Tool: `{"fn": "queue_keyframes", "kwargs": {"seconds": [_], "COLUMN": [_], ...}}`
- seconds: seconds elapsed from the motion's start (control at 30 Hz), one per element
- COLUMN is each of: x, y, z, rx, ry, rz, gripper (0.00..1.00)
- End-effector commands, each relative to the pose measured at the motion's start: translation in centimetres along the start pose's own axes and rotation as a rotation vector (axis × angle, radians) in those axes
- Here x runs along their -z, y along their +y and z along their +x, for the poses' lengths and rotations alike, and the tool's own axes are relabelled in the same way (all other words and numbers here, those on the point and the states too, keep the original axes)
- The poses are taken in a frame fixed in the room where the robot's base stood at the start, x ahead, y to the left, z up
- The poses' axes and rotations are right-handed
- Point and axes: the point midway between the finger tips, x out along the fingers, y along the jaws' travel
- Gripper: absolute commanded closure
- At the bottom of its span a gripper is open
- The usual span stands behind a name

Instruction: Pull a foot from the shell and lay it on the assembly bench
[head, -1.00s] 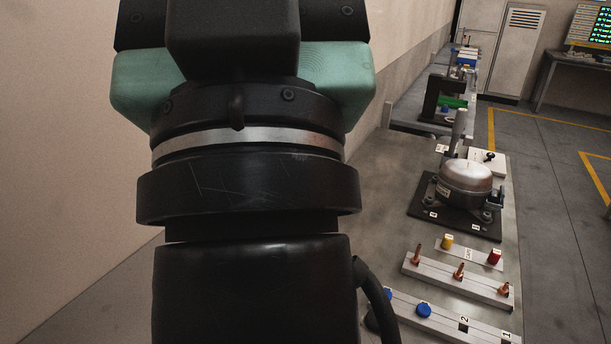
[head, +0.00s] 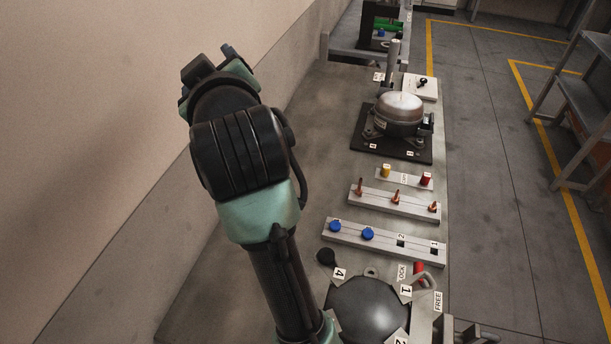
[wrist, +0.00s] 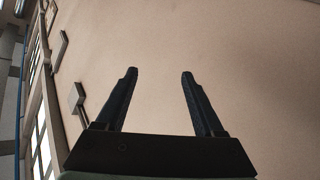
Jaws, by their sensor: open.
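A dark, round shell (head: 370,308) sits at the bottom of the head view, partly hidden by my arm and cut by the frame edge. Tabs labelled 4 (head: 339,273), 1 (head: 405,291) and 2 stand around its rim. A black knob-like piece (head: 326,256) is beside tab 4; I cannot tell whether it is a foot. My gripper (wrist: 160,73) is open and empty in the wrist view, with both fingers against a plain wall and nothing between them. It is away from the shell.
The bench (head: 270,225) has a rail (head: 380,242) with two blue caps, a rail (head: 375,203) with copper pins, and a tray (head: 398,178) with yellow and red pieces. A silver compressor (head: 399,113) stands on a black plate. A red lever (head: 419,268) is by the LOCK label.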

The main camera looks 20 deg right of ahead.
Motion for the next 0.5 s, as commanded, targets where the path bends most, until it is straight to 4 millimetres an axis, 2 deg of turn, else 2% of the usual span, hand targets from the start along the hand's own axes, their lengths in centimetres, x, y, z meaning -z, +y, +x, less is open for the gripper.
{"fn": "queue_keyframes", "kwargs": {"seconds": [0.03,0.07,0.1,0.17,0.2,0.3,0.4,0.5], "x": [-1.7,-3.6,-6.3,-10.3,-12.8,-18.2,-21.9,-24.2], "y": [0.9,0.6,0.3,0.0,-0.1,-0.3,-0.4,-0.4], "z": [0.9,1.3,1.5,0.9,0.1,-3.0,-6.3,-9.0], "rx": [0.064,0.110,0.177,0.284,0.359,0.546,0.707,0.821], "ry": [-0.141,-0.220,-0.326,-0.478,-0.573,-0.775,-0.916,-1.001], "rz": [-0.056,-0.093,-0.138,-0.200,-0.234,-0.296,-0.325,-0.334], "gripper": [0.30,0.30,0.30,0.30,0.30,0.30,0.30,0.30]}}
